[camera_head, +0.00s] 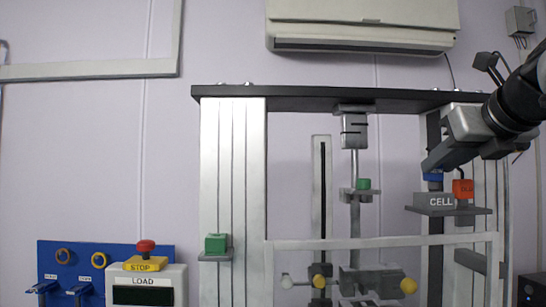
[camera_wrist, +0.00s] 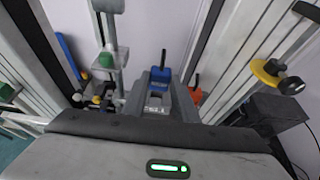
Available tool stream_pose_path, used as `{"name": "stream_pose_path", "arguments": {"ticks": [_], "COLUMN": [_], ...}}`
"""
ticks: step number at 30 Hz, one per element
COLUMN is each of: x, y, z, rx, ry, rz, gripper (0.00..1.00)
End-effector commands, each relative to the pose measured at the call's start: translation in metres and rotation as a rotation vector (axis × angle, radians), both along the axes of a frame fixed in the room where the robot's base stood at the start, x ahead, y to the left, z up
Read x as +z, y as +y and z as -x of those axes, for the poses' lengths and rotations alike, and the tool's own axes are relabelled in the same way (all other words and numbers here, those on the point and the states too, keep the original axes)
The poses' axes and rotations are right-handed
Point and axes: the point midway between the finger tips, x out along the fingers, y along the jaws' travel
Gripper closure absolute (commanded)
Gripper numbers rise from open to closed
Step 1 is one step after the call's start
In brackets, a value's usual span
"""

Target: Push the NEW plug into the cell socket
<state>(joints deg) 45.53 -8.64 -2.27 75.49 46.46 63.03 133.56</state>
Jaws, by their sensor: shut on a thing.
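The cell socket is a grey block marked CELL (camera_head: 434,202) on a bracket at the right of the frame. The blue plug (camera_head: 433,177), which I take as the NEW one, stands upright just above or at the block. My gripper (camera_head: 432,170) comes in from the upper right and is shut on it. In the wrist view the blue plug (camera_wrist: 158,79) shows ahead of my gripper, close to the CELL block (camera_wrist: 154,107). How deep its lower end sits is hidden. The orange OLD plug (camera_head: 463,188) stands right beside it, also in the wrist view (camera_wrist: 195,95).
A crossbar (camera_head: 340,243) runs below the bracket, and a black top beam (camera_head: 300,99) lies above. A green block (camera_head: 215,244) sits on the left post's shelf, another green piece (camera_head: 363,184) on the middle rod. Red stop button (camera_head: 146,246) is far left.

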Motion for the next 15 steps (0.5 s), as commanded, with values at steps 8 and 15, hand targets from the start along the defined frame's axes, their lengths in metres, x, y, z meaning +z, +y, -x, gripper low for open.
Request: {"name": "stream_pose_path", "arguments": {"ticks": [8, 15], "x": [-0.007, -0.015], "y": [0.002, 0.002], "z": [0.001, 0.002], "rx": [0.0, 0.002], "ry": [-0.004, -0.004], "rz": [0.003, 0.004], "gripper": [0.96, 0.96]}}
